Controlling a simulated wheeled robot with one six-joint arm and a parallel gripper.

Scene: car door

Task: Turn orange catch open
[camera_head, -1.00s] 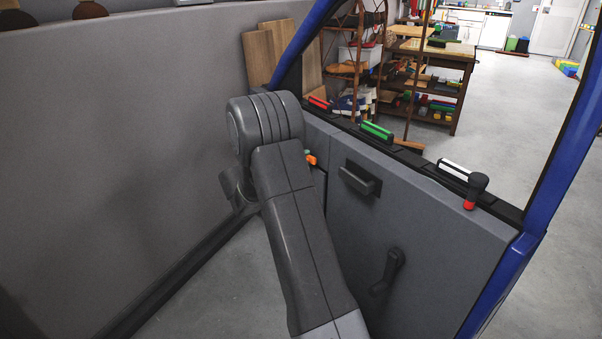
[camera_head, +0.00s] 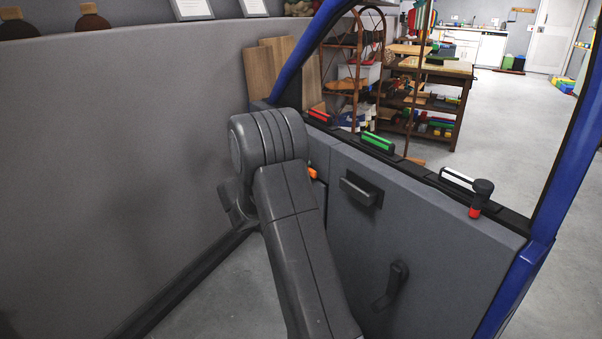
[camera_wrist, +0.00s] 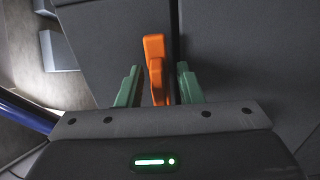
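The orange catch (camera_wrist: 154,58) stands out from the grey door panel in the wrist view, near a vertical seam. My gripper (camera_wrist: 157,84) is open, with one green finger on each side of the catch. In the head view a small piece of the orange catch (camera_head: 312,173) shows just right of my arm. My gripper is hidden behind my arm there.
The car door panel (camera_head: 430,250) carries a dark pull handle (camera_head: 359,190), a crank (camera_head: 392,285), and red (camera_head: 320,117), green (camera_head: 378,142) and white (camera_head: 457,178) handles along its top. A black knob with a red base (camera_head: 480,197) stands at the right. A grey wall (camera_head: 120,150) stands left of my arm.

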